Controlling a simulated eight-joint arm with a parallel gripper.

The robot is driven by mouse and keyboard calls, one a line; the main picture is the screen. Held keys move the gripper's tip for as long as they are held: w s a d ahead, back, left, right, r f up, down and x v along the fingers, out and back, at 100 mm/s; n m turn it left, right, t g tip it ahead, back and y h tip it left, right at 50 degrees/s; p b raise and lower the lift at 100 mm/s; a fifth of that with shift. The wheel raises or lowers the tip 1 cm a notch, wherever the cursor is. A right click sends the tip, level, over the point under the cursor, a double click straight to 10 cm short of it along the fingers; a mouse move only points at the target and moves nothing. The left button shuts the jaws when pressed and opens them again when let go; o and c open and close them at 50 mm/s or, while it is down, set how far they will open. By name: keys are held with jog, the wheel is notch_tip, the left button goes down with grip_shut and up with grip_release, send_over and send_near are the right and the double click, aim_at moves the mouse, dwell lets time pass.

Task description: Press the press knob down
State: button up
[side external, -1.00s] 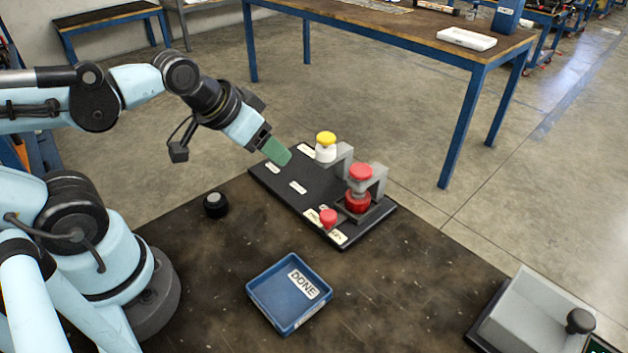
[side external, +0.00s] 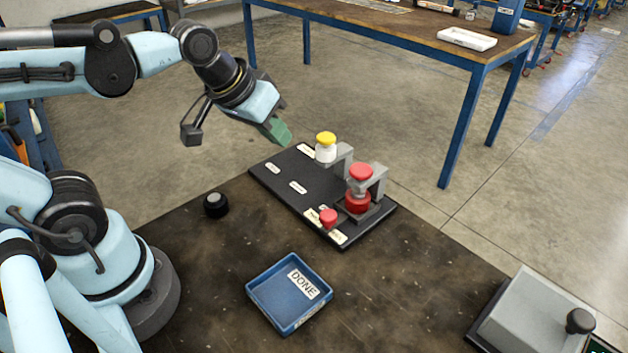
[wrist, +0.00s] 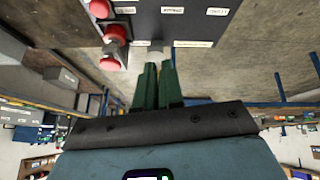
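A dark board (side external: 285,196) with white labels lies on the brown table. On its right part, a red round knob (side external: 361,172) tops a grey bracket, above a wider red part (side external: 357,202). A smaller red knob (side external: 328,217) stands in front of it. I cannot tell for certain which red one is the press knob. In the wrist view, red knobs (wrist: 117,33) show at the upper left. My gripper (side external: 282,138), with green fingers, hangs in the air above the board's far side, apart from the knobs. Its fingers (wrist: 158,66) look closed together with nothing between them.
A blue DONE tray (side external: 262,292), a black knob (side external: 216,204) and a grey box (side external: 530,318) with a black handle knob are on the table. Bare table surrounds the tray.

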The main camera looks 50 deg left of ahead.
jog(key=w+d+r+n+g, duration=0.1)
jog(key=w+r+n, duration=0.1)
jog(key=w+d+r+n+g, duration=0.1)
jog(key=r+n, duration=0.1)
jog(key=w+d+r+n, duration=0.2)
jog(key=n, duration=0.1)
jog(key=shift+w+r+g, duration=0.15)
jog(key=shift+w+g, duration=0.2)
jog(key=shift+g, duration=0.05)
grip_shut()
notch_tip(320, 180, up, 3)
jog(key=n+g, duration=0.3)
jog(key=n, duration=0.6)
send_over(361, 168)
jog(key=shift+d+r, duration=0.1)
jog(key=shift+r, duration=0.05)
notch_tip(361, 168, down, 14)
jog(key=shift+s+f, duration=0.1)
jog(key=shift+f, duration=0.85)
